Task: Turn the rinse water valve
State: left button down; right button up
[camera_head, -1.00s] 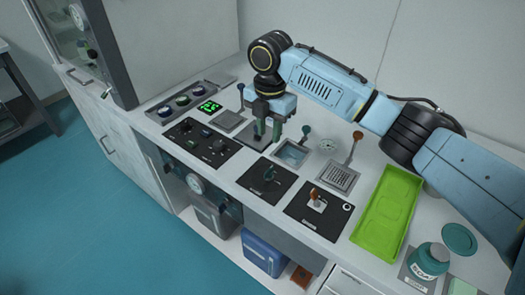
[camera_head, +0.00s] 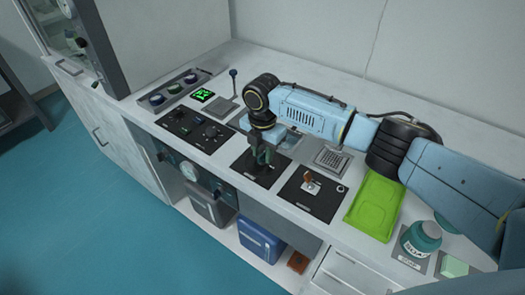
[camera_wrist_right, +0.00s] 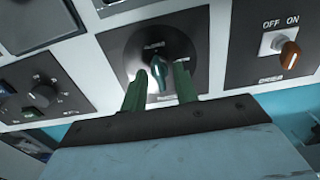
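The valve is a dark round dial with a teal-green handle (camera_wrist_right: 158,72) on a square black plate (camera_wrist_right: 119,47), near the top middle of the right wrist view. In the head view its black plate (camera_head: 245,174) lies at the front of the counter, and the gripper mostly hides the handle. My right gripper (camera_head: 264,160) points down over this plate. In the right wrist view its two green fingers (camera_wrist_right: 159,88) are apart, one on each side of the handle, with a gap visible at the left finger. Contact cannot be told. My left gripper is out of view.
Right of the valve is a black plate with an orange OFF/ON switch (camera_head: 309,178). Left is a black panel with knobs (camera_head: 196,130). A drain grate (camera_head: 332,159), a green tray (camera_head: 374,204) and a teal jar (camera_head: 421,238) stand farther right.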

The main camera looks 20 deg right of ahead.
jog(key=shift+c, duration=0.2)
grip_shut()
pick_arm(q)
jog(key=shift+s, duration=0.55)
